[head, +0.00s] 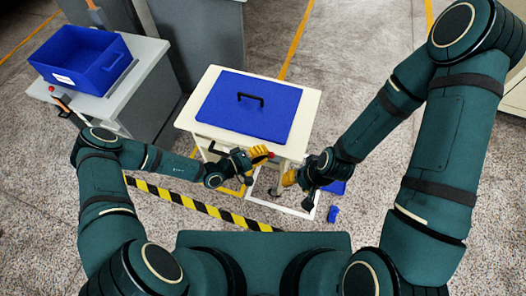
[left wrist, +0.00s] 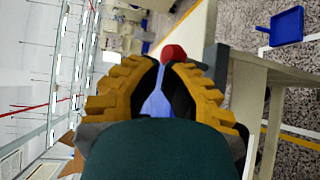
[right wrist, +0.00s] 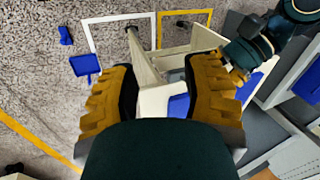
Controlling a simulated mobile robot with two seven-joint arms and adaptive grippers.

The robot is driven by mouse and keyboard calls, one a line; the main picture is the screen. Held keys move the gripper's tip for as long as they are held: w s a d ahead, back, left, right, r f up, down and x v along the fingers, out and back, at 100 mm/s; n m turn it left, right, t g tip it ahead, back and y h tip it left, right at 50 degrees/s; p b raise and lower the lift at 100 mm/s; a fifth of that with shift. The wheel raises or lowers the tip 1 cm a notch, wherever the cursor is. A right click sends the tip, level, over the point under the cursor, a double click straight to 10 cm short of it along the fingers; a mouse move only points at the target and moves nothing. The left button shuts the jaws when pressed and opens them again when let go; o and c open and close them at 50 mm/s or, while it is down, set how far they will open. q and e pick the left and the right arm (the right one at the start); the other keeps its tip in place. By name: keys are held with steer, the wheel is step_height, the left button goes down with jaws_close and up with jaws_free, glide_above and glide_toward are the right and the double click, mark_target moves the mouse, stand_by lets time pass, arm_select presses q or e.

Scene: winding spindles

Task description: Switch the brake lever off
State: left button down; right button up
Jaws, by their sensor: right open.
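A red knob (head: 271,155) shows at the front right of the cream table (head: 312,97); it looks like the end of the brake lever, but the lever's shaft is hidden. My left gripper (head: 260,153) is right beside it. In the left wrist view the red knob (left wrist: 174,52) is just past the nearly meeting fingertips, partly covered by one. Whether they touch or grip it I cannot tell. My right gripper (head: 289,179) is lower and to the right, in front of the table. In the right wrist view its fingers (right wrist: 158,62) are wide apart and empty.
A blue panel (head: 225,108) with a black handle (head: 250,98) covers most of the tabletop. A blue bin (head: 82,74) sits on a grey cabinet (head: 150,62) at the left. Blue objects (head: 333,213) lie on the floor. Black-yellow tape (head: 195,204) crosses the floor in front.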

arm_select(q)
steer(key=w+n+g+y+p, duration=0.1)
steer(key=p, duration=0.2)
steer(key=w+r+n+g+y+p, duration=0.1)
steer(key=p, duration=0.2)
steer(key=shift+w+d+r, duration=0.15)
steer(key=shift+d, duration=0.25)
steer(key=shift+w+d+n+g+y+p, duration=0.15)
steer(key=shift+w+n+g+y+p, duration=0.3)
steer(key=shift+p, duration=0.3)
steer(key=shift+w+d+f, duration=0.1)
steer(key=shift+w+f, duration=0.1)
steer(key=shift+f, duration=0.2)
arm_select(e)
step_height(320, 180, up, 8)
steer(key=w, duration=0.2)
steer(key=shift+w+d+t, duration=0.15)
steer(key=shift+d+t, duration=0.1)
steer(key=shift+t, duration=0.15)
steer(key=shift+r, duration=0.2)
arm_select(q)
steer(key=shift+r+p, duration=0.9)
steer(key=shift+p, duration=0.15)
arm_select(e)
steer(key=shift+r, duration=0.9)
